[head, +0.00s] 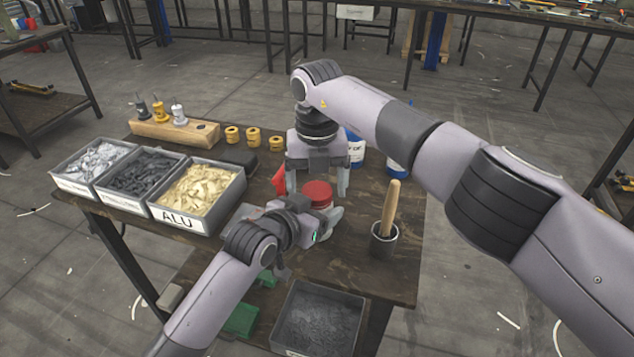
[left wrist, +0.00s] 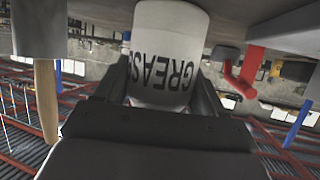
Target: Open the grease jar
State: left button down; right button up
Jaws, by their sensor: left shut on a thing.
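The grease jar is a white jar with a red lid (head: 317,192), standing upright on the dark work table in the head view. In the left wrist view the white jar body (left wrist: 168,55) fills the middle, with "GREASE" lettering upside down. My left gripper (head: 318,213) is shut on the jar body, one finger on each side. My right gripper (head: 316,184) comes from above, pointing down, its fingers spread wide on either side of the lid. A gap shows between those fingers and the lid, so it looks open. The lid seems to sit on the jar.
A cup with a wooden handle (head: 383,236) stands right of the jar. Blue-and-white containers (head: 397,165) are behind it. A red item (head: 279,180) is close on the left. A grey bin (head: 351,298) sits in front.

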pick_arm(q)
jog(key=shift+f, duration=0.15)
pick_arm(e)
jog(key=shift+r, duration=2.3)
pick_arm(q)
grip_release()
